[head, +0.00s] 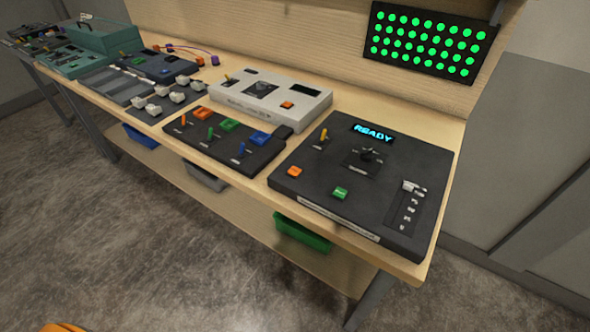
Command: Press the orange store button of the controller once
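A black controller box (322,205) lies at the right end of the bench. Its display (372,133) reads READY in blue. An orange button (294,171) sits on its front left, and a green button (340,193) is to the right of that. It also has a yellow-tipped toggle (324,136), a black knob (367,155) and a slider (411,187) on the right. The label text on the buttons is too small to read. Neither of my grippers shows in the head view.
An LED panel (428,42) with green lights is on the back board. A beige box (270,97) with its own orange button and a black switch box (226,137) stand left of the controller. More devices line the bench further left. Bins (302,232) are on the shelf below.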

